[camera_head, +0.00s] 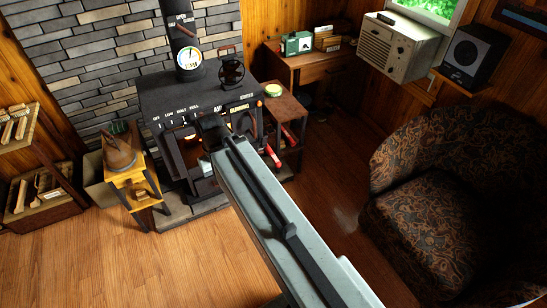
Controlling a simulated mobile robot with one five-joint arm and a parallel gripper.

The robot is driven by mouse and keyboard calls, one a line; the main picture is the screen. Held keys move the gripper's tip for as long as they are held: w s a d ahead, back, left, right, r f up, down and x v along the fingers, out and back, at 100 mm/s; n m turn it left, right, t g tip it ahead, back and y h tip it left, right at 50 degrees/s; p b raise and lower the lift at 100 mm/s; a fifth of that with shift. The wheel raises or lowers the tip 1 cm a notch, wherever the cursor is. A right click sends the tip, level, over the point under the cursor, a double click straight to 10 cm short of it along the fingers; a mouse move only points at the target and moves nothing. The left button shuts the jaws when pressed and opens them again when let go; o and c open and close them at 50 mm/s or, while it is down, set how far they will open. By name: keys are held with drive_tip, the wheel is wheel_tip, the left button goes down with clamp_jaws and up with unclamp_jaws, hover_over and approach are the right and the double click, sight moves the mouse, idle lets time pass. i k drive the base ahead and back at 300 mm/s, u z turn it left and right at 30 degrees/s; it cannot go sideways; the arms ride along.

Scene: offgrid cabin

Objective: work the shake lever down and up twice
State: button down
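The black stove (160,92) stands against the stone wall, with lettering along its front edge. I cannot make out for certain which part is the shake lever. A red handle (272,156) sticks out low by the stove's right side, and a small orange tip (259,104) shows at its right front edge. My pale arm reaches from the lower right to the stove front. My gripper (211,130) is a small dark shape in front of the stove. Its fingers cannot be told apart, and whether it touches anything is unclear. The arm hides part of the stove's lower front.
A small yellow-topped stand (130,177) with a brown kettle-like object (118,151) is left of the stove. A side table (286,104) with red items stands right of it. A patterned armchair (425,222) fills the right. The wooden floor (120,265) is clear at lower left.

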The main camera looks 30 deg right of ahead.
sight(269, 152)
drive_tip(key=u, duration=0.05)
drive_tip(key=i, duration=0.95)
drive_tip(key=z, duration=0.05)
